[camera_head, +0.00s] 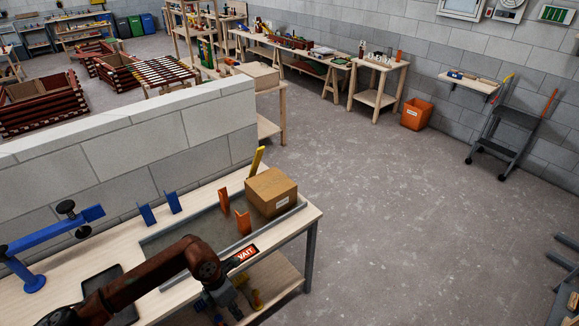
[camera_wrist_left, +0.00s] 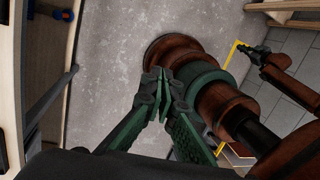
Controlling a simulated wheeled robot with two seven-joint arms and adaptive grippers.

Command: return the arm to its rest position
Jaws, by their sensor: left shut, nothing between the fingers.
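My left arm comes in from the left in the head view, and its gripper (camera_head: 236,306) hangs over the front edge of the workbench (camera_head: 205,199), pointing down. In the left wrist view the same gripper (camera_wrist_left: 166,76) has its two green fingers together with nothing between them. Bare floor and my own brown body lie beyond the fingertips. My other arm shows at the right of the left wrist view, with a dark gripper (camera_wrist_left: 250,52) at its end, too small to read.
On the bench stand a cardboard box (camera_head: 271,192), orange pieces (camera_head: 224,200), blue pieces (camera_head: 147,215), a black tray (camera_head: 103,283) and a blue clamp-like stand (camera_head: 33,283). A WAIT sign (camera_head: 242,256) is beside my wrist.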

